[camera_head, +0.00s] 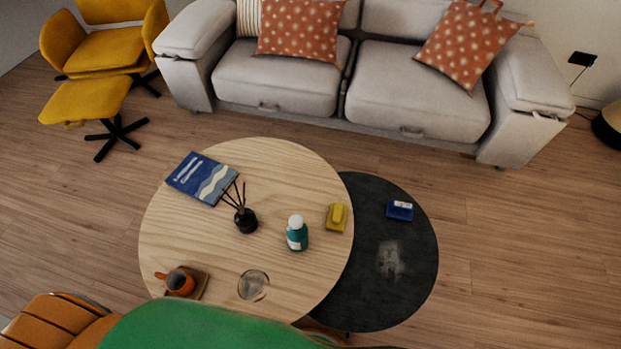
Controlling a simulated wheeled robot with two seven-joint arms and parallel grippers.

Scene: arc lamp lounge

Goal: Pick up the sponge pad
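A small yellow block (337,217), which looks like the sponge pad, lies near the right edge of the round wooden table (220,245). It has a raised, paler yellow part on top. A small blue block (399,211) with a white patch on top lies on the lower black round table (408,285); I cannot tell for sure what it is. Neither of my grippers shows in the head view.
The black table has a pale smudge. A grey sofa (415,92) stands behind.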

